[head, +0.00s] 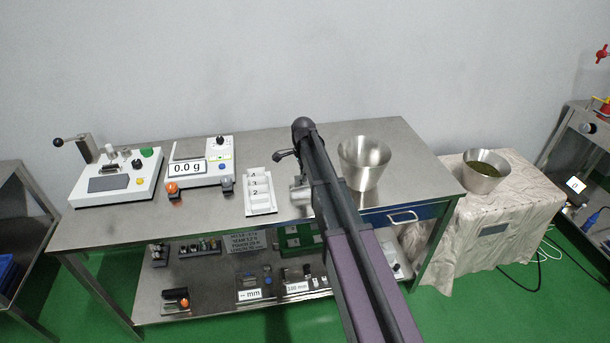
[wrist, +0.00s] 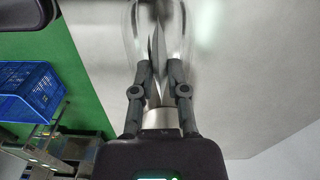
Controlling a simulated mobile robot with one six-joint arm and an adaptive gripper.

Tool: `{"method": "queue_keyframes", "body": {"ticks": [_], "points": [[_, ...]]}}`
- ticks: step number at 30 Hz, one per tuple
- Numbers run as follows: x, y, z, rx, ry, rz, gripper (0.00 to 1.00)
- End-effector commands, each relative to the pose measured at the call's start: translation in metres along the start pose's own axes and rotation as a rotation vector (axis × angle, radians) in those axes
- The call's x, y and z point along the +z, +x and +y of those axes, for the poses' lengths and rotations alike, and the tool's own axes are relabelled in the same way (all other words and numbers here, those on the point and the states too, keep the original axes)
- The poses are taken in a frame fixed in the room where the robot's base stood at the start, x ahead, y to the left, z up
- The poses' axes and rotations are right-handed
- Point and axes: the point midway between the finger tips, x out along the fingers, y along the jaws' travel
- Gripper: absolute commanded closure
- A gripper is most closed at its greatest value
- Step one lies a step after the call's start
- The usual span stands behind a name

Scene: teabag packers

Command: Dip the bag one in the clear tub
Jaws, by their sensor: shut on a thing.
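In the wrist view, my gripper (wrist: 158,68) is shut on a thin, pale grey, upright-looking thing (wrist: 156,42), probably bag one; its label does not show. A see-through curved shape (wrist: 184,28) flanks the fingertips on both sides, blurred at the top; I cannot tell whether it is the clear tub. In the head view, my arm reaches over the steel table and hides most of the gripper end. I make out no clear tub there.
The steel table (head: 260,150) holds a white device (head: 115,178), a scale reading 0.0 g (head: 200,162), a white numbered holder (head: 260,192) and an empty metal bucket (head: 362,165). A bucket of green leaves (head: 482,172) stands right. A blue crate (wrist: 30,92) shows in the wrist view.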

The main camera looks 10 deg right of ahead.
Motion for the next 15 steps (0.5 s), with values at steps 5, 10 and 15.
{"method": "queue_keyframes", "body": {"ticks": [5, 10, 15], "points": [[0.0, 0.01, 0.0, 0.0, 0.0, 0.0, 0.92], [0.0, 0.016, 0.0, 0.0, 0.0, 0.0, 0.92], [0.0, 0.019, 0.0, 0.0, 0.0, 0.0, 0.91]]}}
